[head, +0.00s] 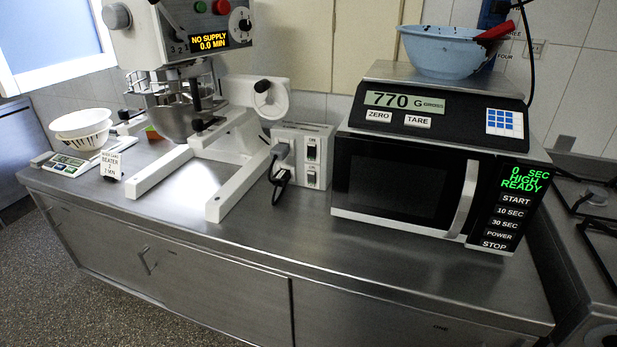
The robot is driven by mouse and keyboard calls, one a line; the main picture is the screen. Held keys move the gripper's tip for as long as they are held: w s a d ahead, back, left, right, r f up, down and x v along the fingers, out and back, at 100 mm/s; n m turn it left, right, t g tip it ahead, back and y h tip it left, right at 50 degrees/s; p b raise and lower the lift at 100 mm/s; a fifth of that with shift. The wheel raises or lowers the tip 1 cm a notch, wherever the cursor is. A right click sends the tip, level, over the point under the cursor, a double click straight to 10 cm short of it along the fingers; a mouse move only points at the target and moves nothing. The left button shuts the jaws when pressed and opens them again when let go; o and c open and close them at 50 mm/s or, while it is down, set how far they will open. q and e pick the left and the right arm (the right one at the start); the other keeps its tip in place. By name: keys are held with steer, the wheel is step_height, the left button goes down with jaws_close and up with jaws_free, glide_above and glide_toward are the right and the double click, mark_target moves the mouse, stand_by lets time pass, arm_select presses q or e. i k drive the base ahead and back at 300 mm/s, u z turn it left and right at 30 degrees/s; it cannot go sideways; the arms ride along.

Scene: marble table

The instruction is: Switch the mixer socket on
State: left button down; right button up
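The mixer (190,35) stands at the back left of the steel counter, and its display reads "NO SUPPLY 0.0 MIN". The white socket box (314,150) stands between the mixer and the microwave. I cannot tell the position of either switch. Neither of my grippers is in view.
The microwave (400,180) stands right of the socket box, with a scale (440,105) reading 770 and a blue bowl (440,50) on top. A small scale (70,163) with white bowls (82,128) and a label card (110,166) are at left. The counter's front (300,230) is clear.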

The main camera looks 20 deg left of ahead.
mark_target(311, 175)
steer(key=u, duration=0.95)
steer(key=i, duration=0.75)
steer(key=z, duration=0.75)
